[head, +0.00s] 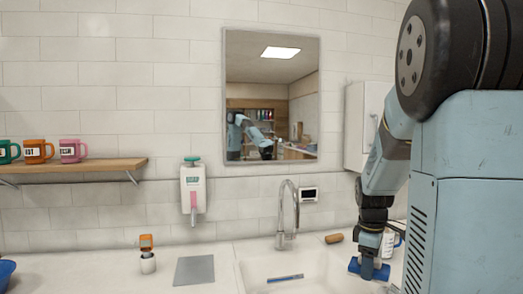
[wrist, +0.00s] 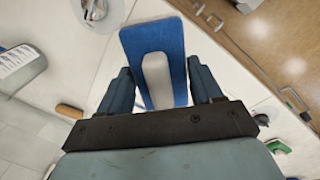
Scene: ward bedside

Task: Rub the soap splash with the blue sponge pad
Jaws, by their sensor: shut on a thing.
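The blue sponge pad (head: 368,270) is at the right end of the counter in the head view, under my gripper (head: 371,255). In the wrist view the pad (wrist: 173,42) is a blue slab with a pale grey grip (wrist: 157,78) on it. My gripper (wrist: 160,92) is shut on that grip, one dark finger on each side. The pad looks low over the white counter; I cannot tell whether it touches it. I cannot make out the soap splash clearly in either view.
The sink (head: 255,274) with a blue stick (head: 285,278) in it and a tap (head: 288,215) lie left of my gripper. A brown block (head: 334,238) and a white mug (head: 388,243) stand close by.

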